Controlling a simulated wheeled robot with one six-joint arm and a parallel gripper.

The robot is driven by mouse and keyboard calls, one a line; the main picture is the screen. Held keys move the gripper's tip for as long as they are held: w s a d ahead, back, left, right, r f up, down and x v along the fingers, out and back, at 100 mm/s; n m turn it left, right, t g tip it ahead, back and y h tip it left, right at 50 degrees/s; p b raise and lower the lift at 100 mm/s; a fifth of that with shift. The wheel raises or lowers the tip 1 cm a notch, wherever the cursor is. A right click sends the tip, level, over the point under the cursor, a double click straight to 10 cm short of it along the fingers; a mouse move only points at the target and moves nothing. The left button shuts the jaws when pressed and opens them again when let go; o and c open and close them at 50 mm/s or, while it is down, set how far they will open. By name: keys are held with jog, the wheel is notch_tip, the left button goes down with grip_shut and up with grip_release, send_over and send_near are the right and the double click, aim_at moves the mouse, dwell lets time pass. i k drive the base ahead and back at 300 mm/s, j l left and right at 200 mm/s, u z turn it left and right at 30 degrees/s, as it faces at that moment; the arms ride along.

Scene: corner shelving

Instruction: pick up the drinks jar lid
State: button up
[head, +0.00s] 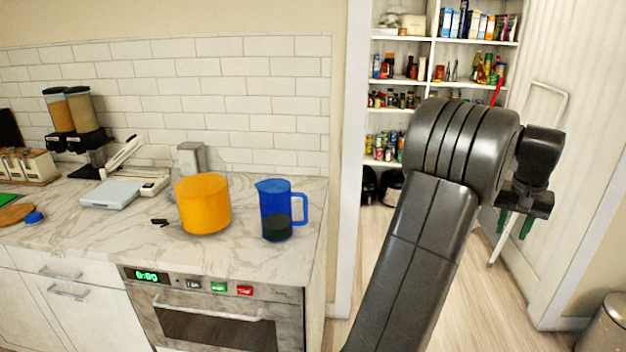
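A small blue round piece (33,217), which looks like the drinks jar lid, lies on the marble counter at the far left, by a round wooden board. A blue see-through jug (275,212) with a handle and dark contents stands upright near the counter's right end; no lid shows on it. My gripper (514,224) hangs at the right, in front of the pantry doorway and far from the counter.
An orange pot (204,204) stands left of the jug, with a small black item (159,222) beside it. A kitchen scale (110,194) and dispensers (78,112) stand further left. Pantry shelves (432,83) are behind my arm. A bin (606,325) stands at lower right.

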aim_at(198, 175)
jog(key=z, duration=1.85)
jog(key=k+j+z, duration=0.15)
jog(key=z, duration=0.3)
jog(key=k+j+z, duration=0.15)
jog(key=z, duration=0.3)
jog(key=k+z, duration=0.15)
jog(key=z, duration=0.3)
jog(key=k+z, duration=0.1)
jog(key=k, duration=0.6)
jog(key=k+l+z, duration=0.15)
jog(key=k, duration=0.55)
jog(key=k+z, duration=0.15)
jog(key=z, duration=0.25)
jog(key=k+z, duration=0.15)
jog(key=z, duration=0.25)
jog(key=k+z, duration=0.15)
jog(key=z, duration=0.2)
jog(key=k+z, duration=0.1)
jog(key=z, duration=0.3)
jog(key=k+z, duration=0.15)
jog(key=z, duration=0.35)
jog(key=k+z, duration=0.1)
jog(key=z, duration=0.4)
jog(key=k+z, duration=0.15)
jog(key=z, duration=0.3)
jog(key=k+l+z, duration=0.1)
jog(key=z, duration=4.6)
